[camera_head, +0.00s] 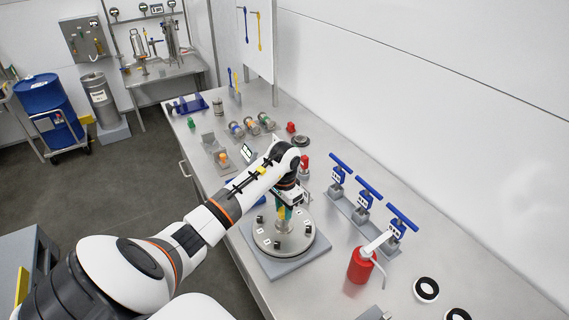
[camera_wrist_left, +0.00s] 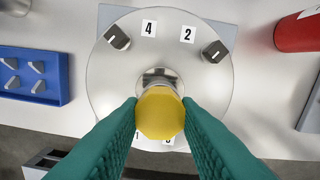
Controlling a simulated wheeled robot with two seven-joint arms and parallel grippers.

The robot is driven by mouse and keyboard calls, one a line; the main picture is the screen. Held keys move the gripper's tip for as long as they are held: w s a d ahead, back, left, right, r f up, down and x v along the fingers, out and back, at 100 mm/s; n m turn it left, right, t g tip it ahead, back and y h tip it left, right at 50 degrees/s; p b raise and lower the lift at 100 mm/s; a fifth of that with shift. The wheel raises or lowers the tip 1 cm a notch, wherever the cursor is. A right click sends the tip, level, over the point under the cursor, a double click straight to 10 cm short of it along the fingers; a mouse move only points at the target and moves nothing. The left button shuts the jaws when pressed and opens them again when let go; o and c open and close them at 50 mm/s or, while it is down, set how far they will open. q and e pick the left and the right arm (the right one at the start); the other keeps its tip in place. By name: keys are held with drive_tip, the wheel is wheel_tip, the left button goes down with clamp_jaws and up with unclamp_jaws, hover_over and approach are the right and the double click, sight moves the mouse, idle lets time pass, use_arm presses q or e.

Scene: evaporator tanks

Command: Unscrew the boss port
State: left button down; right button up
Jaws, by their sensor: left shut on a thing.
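The boss port shows in the left wrist view as a yellow cap (camera_wrist_left: 160,113) standing up at the middle of a round metal lid (camera_wrist_left: 108,72). The lid has dark knobs and number labels, with 4 and 2 readable. In the head view the lid (camera_head: 262,240) lies on a grey square base plate (camera_head: 302,268). My left gripper (camera_wrist_left: 160,118) has its green fingers on both sides of the yellow cap and is shut on it. In the head view my left gripper (camera_head: 287,210) reaches down over the lid's centre, and the arm partly hides the lid. My right gripper is not in view.
A red bottle (camera_head: 360,266) stands right of the lid. Several blue T-handled valves (camera_head: 368,188) stand on a grey rail behind it. A blue tray (camera_wrist_left: 32,75) lies beside the lid. Small fittings (camera_head: 236,129) stand farther back. The bench at far right holds black-and-white rings (camera_head: 426,290).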

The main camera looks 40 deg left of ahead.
use_arm(q)
drive_tip(key=shift+d+n, duration=0.15)
drive_tip(key=shift+n, duration=1.05)
drive_tip(key=c, duration=1.3)
unclamp_jaws()
drive_tip(key=shift+c, duration=0.2)
